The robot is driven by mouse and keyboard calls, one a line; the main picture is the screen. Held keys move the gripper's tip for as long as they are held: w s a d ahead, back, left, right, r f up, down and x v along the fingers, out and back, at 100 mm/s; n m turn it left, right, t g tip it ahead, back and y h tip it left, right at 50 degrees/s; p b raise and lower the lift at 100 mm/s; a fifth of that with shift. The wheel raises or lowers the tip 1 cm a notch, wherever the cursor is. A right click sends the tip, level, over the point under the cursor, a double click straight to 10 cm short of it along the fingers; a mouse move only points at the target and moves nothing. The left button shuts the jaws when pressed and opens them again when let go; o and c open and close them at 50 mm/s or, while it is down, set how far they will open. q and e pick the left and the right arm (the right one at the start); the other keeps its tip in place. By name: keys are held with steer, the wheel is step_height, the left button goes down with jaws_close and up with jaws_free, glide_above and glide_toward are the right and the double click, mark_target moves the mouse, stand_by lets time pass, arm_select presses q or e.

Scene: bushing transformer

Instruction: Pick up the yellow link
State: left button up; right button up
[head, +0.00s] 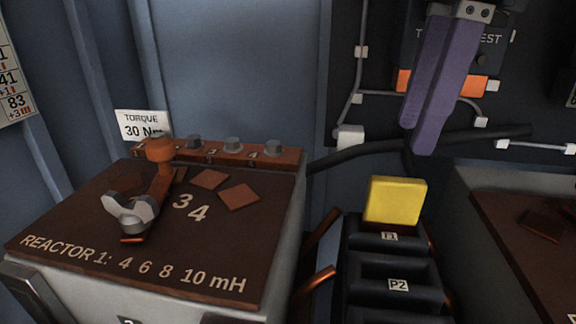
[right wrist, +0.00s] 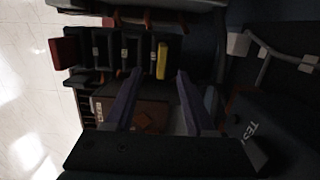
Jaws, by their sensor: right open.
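The yellow link (head: 395,201) is a flat, upright block at the back end of the black terminal block (head: 397,267), behind a small label. The link also shows in the right wrist view (right wrist: 161,60), edge on. My right gripper (head: 416,140) has long purple fingers that point down, above and a little to the right of the link in the head view. It is open and empty. In the right wrist view the link shows just beyond the gap between the fingertips (right wrist: 158,76). My left gripper is not in view.
A reactor box (head: 237,281) stands at left, with an orange-handled tool (head: 146,190) on its brown top. A black cable (head: 440,141) runs behind the link. A panel with an orange strip (head: 403,82) is behind my right gripper. A red block (right wrist: 65,52) shows in the wrist view.

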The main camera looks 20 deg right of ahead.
mark_target(399, 180)
steer(key=f, duration=0.3)
steer(key=f+b, duration=0.1)
steer(key=f, duration=0.3)
steer(key=shift+w+f+b, duration=0.2)
steer(key=shift+f+b, duration=0.05)
steer(key=shift+b, duration=0.05)
steer(key=shift+a+f, duration=0.1)
steer(key=shift+f, duration=0.1)
steer(key=shift+w, duration=0.1)
steer(key=shift+c, duration=0.2)
steer(key=c, duration=0.6)
jaws_close()
